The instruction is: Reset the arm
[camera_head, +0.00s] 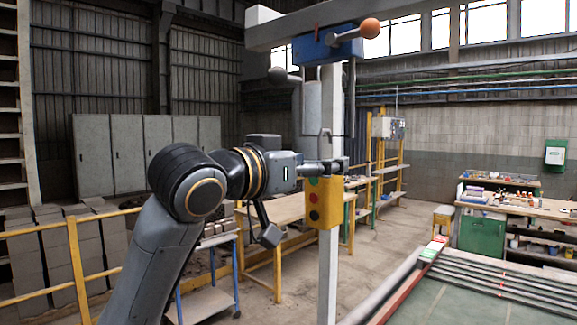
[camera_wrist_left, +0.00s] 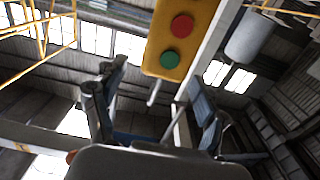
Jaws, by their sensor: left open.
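My left arm reaches in from the left in the head view. Its gripper (camera_head: 336,165) is at the top of a yellow button box (camera_head: 324,203). In the left wrist view the box (camera_wrist_left: 181,38) is at the top centre, showing a red button (camera_wrist_left: 182,26) and a green button (camera_wrist_left: 170,60). The gripper fingers stand apart there with nothing between them. I cannot tell whether a finger touches the box. My right gripper is not in view.
A white post (camera_head: 329,265) stands behind the box, with a blue hoist part (camera_head: 327,46) and an orange ball (camera_head: 369,28) above. A yellow railing (camera_head: 75,265) is at left. A green-topped table (camera_head: 460,300) is at lower right. Workbenches stand farther back.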

